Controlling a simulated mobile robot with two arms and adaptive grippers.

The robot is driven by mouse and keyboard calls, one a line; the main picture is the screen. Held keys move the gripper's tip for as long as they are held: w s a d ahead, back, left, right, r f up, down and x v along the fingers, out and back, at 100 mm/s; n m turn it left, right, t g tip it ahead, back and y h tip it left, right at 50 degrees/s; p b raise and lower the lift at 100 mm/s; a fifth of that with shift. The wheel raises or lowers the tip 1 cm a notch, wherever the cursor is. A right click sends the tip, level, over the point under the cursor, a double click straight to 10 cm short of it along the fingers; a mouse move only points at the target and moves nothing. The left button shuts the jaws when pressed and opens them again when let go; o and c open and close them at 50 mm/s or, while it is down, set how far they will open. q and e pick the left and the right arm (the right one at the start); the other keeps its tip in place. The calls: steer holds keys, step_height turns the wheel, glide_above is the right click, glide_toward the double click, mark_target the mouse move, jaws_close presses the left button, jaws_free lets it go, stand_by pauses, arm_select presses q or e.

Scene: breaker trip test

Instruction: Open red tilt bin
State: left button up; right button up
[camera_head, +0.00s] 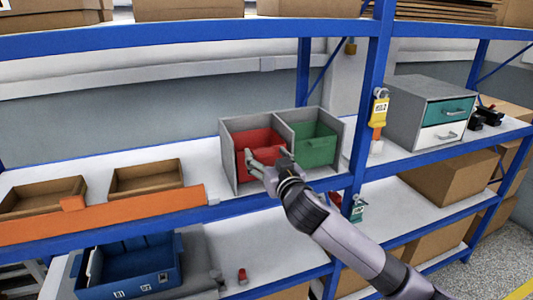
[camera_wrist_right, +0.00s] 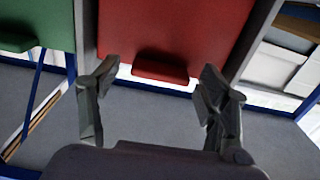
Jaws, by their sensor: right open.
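The red tilt bin (camera_head: 260,138) sits in the left compartment of a grey housing (camera_head: 228,158) on the middle shelf. My right gripper (camera_head: 266,157) is in front of it, with its fingers toward the red front. In the right wrist view the red bin (camera_wrist_right: 172,28) fills the upper middle, and its protruding red handle (camera_wrist_right: 160,69) lies between the fingertips of my right gripper (camera_wrist_right: 159,75). The gripper is open, with gaps on both sides of the handle. How far the bin is tilted is hard to tell. My left gripper is not in view.
A green bin (camera_head: 314,147) fills the right compartment. A grey drawer unit (camera_head: 408,112) stands farther right, past a blue post (camera_head: 372,90). Brown trays (camera_head: 146,181) and an orange strip (camera_head: 120,216) are to the left. A blue bin (camera_head: 128,270) is below.

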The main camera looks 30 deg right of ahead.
steer(key=shift+w, duration=0.2)
steer(key=shift+c, duration=0.6)
jaws_close()
steer(key=shift+f, duration=0.1)
